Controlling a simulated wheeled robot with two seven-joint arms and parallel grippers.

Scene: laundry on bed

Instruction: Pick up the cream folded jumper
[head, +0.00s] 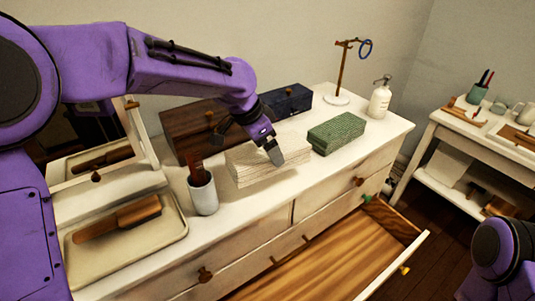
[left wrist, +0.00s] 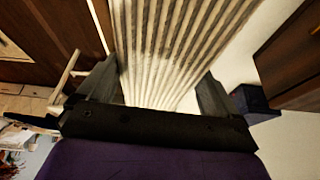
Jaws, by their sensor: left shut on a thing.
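The cream folded jumper (head: 250,165) is a ribbed, blocky bundle over the middle of the dresser top (head: 240,205). My left gripper (head: 252,147) comes down on it from above and is shut on it, with a finger on each side. In the left wrist view the jumper (left wrist: 170,50) fills the space between the two dark fingers of my left gripper (left wrist: 155,90). I cannot tell for sure whether its underside touches the dresser. My right gripper is out of view; only a purple part of my right arm shows at the lower right.
A green folded garment (head: 336,132) lies right of the jumper. A brown wooden box (head: 185,135) and navy box (head: 290,101) stand behind. A white cup (head: 203,194) stands close on the left, beside a tray (head: 105,268). A drawer (head: 335,255) is open in front.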

